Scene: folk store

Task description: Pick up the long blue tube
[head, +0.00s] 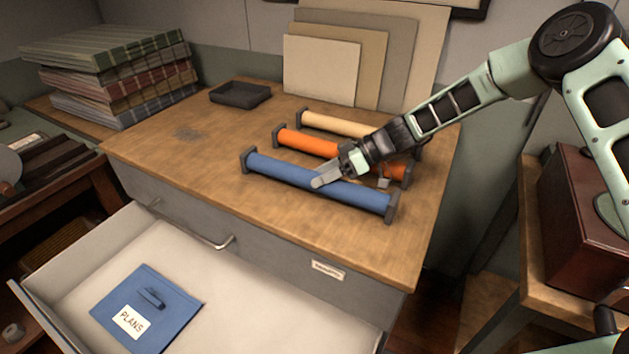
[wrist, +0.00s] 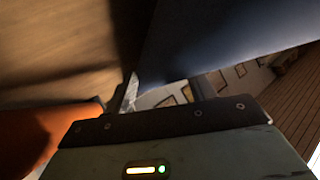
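The long blue tube (head: 290,175) lies on the wooden bench top near its front edge, with dark square caps at both ends. In the head view my gripper (head: 350,183) is at the tube's middle to right part, with its fingers apart. One finger lies across the view of the blue tube; the other shows small near the orange tube. In the wrist view the blue tube (wrist: 225,35) fills the upper right, close beyond the fingers. I cannot tell whether a finger touches it.
An orange tube (head: 308,143) and a cream tube (head: 335,123) lie behind the blue one. A dark tray (head: 240,94) and leaning boards (head: 320,66) stand at the back. An open drawer (head: 200,262) below holds a blue folder (head: 170,300). The bench's left part is clear.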

